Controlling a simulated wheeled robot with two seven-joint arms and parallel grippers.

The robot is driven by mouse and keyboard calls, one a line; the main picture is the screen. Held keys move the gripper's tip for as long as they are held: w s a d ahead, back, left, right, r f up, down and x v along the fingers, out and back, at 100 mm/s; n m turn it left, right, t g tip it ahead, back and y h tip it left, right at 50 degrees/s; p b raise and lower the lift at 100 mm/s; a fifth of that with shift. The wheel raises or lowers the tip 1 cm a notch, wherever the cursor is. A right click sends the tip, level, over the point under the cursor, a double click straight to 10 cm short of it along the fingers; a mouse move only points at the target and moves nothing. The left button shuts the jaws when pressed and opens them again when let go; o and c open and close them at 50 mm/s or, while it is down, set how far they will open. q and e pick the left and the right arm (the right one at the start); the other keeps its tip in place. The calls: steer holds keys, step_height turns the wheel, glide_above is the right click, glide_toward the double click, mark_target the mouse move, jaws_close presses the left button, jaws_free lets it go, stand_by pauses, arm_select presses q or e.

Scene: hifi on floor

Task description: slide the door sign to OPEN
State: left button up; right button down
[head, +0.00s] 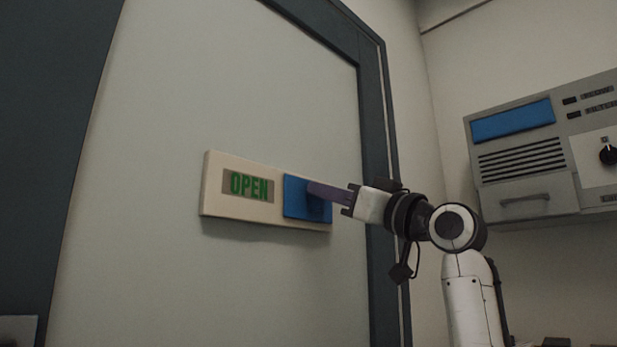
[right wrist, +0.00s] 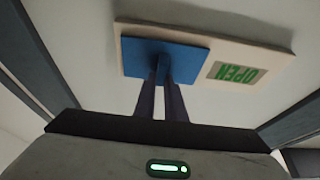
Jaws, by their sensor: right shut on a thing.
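The door sign (head: 238,210) is a cream plate on the pale door. Its left part shows the green word OPEN (head: 249,186). A blue slider panel (head: 294,197) covers the right part of the plate. My right gripper (head: 318,190) reaches in from the right and is shut on the slider's blue handle, which its fingers mostly hide. In the right wrist view the sign (right wrist: 275,53) appears upside down, with the two dark fingers (right wrist: 162,82) meeting at the blue slider (right wrist: 190,55) and OPEN beside it. My left gripper is out of view.
The door (head: 200,85) has a dark frame (head: 374,130), and my right arm crosses in front of its right side. A grey wall unit (head: 530,160) with a blue panel, vents and a dark knob is on the right wall. The door surface around the sign is clear.

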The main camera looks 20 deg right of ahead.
steer(key=shift+d, duration=0.2)
steer(key=c, duration=1.8)
jaws_free()
steer(key=shift+d, duration=0.1)
steer(key=b+v, duration=0.2)
steer(key=v, duration=0.8)
steer(key=shift+b, duration=0.3)
steer(key=shift+s+f, duration=0.1)
steer(key=shift+f, duration=0.1)
